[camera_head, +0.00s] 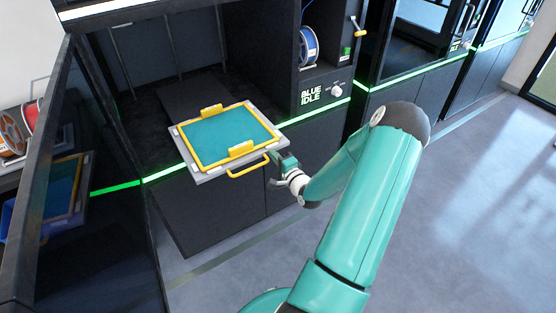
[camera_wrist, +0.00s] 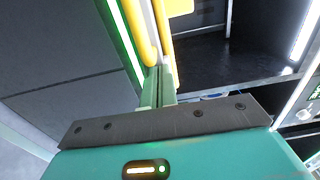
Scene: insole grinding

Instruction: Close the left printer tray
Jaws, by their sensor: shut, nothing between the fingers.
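The left printer's tray (camera_head: 187,165) is a grey plate that sticks out of the open printer bay. On it lies a teal sheet (camera_head: 228,140) in a yellow frame, and a yellow handle (camera_head: 248,170) is at its front edge. My gripper (camera_head: 282,160) is at the tray's front right corner, close to the handle's right end. In the wrist view my gripper's fingers (camera_wrist: 158,85) are together and reach up to the yellow handle (camera_wrist: 146,45). Nothing shows between the fingers. I cannot tell whether they touch the handle.
The printer bay (camera_head: 150,85) behind the tray is open and dark inside. A panel labelled BLUE IDLE (camera_head: 311,96) with a blue spool (camera_head: 308,46) stands right of it. An open dark door (camera_head: 45,120) is at the left. The grey floor (camera_head: 460,200) at right is clear.

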